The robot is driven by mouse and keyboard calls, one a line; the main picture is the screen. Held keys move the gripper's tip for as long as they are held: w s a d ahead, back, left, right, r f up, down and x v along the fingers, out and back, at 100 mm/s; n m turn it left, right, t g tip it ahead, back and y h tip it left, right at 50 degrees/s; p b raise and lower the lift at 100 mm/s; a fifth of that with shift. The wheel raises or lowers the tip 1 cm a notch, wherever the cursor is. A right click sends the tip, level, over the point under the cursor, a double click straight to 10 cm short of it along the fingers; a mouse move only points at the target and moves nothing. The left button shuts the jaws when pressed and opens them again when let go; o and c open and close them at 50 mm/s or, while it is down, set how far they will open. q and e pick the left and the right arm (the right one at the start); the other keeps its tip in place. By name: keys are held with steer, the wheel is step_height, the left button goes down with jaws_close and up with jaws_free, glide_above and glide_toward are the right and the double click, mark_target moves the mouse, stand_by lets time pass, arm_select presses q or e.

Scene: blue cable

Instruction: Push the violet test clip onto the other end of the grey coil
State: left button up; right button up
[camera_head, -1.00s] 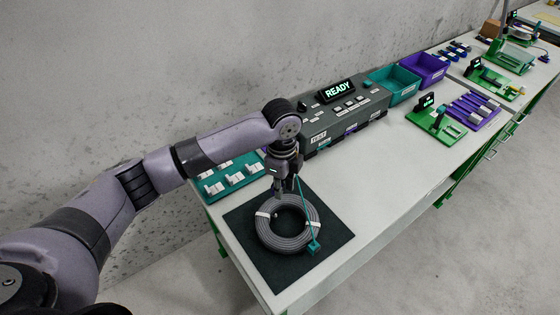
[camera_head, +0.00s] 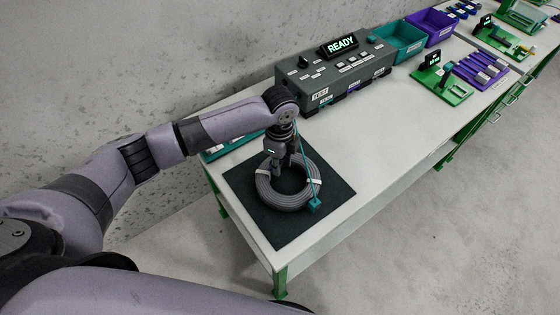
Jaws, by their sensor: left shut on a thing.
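The grey coil (camera_head: 301,201) lies on the dark mat, bound with white bands. A teal clip (camera_head: 314,203) sits at its near right edge, with a thin teal lead running up past my gripper. My left gripper (camera_head: 277,172) points down at the coil's far left side and appears shut on it; the fingertips are small and partly merge with the coil. The violet test clip cannot be made out clearly; a small violet patch (camera_head: 353,88) shows at the front of the grey tester (camera_head: 320,88). My right gripper is out of view.
The tester's display reads READY. Teal (camera_head: 403,50) and violet (camera_head: 436,38) bins stand beyond it. A green fixture (camera_head: 452,94) and a violet rack (camera_head: 490,75) stand further right. The white tabletop (camera_head: 365,135) between mat and fixture is clear.

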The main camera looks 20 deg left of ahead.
arm_select(q)
steer(key=shift+f, duration=0.35)
steer(key=shift+f+p, duration=0.2)
steer(key=shift+p, duration=0.4)
stand_by(0.5)
steer(key=shift+f+p, duration=0.7)
stand_by(1.3)
steer(key=shift+f, duration=0.25)
stand_by(0.6)
steer(key=shift+s+f, duration=0.1)
steer(key=shift+s, duration=0.05)
stand_by(1.1)
steer(key=o, duration=0.5)
steer(key=shift+o, duration=0.3)
steer(key=o, duration=0.5)
steer(key=shift+w, duration=0.2)
